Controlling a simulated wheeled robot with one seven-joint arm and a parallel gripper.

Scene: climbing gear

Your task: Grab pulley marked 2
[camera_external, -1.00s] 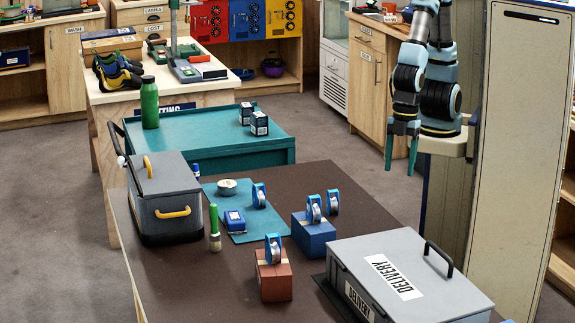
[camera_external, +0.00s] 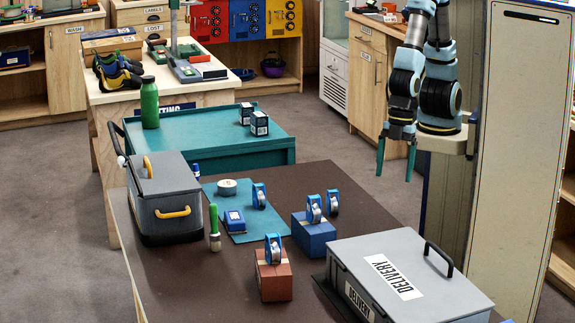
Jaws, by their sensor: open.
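Several blue-and-silver pulleys stand on the brown table. One pulley (camera_external: 259,196) is on the teal mat, one pulley (camera_external: 314,209) is on the blue block (camera_external: 314,238), and one pulley (camera_external: 332,203) is just right of that one; I cannot tell what it rests on. Another pulley (camera_external: 273,249) is on the red-brown block (camera_external: 274,279). No number is legible on any pulley, so I cannot tell which is marked 2. My gripper (camera_external: 395,172) is open and empty, pointing down beyond the table's far right edge, well away from the pulleys.
A grey delivery box (camera_external: 408,275) with a raised handle fills the table's front right. A grey toolbox (camera_external: 168,195), a green-handled brush (camera_external: 214,228) and a tape roll (camera_external: 227,187) are at left. Bare table (camera_external: 350,183) shows at the far right.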

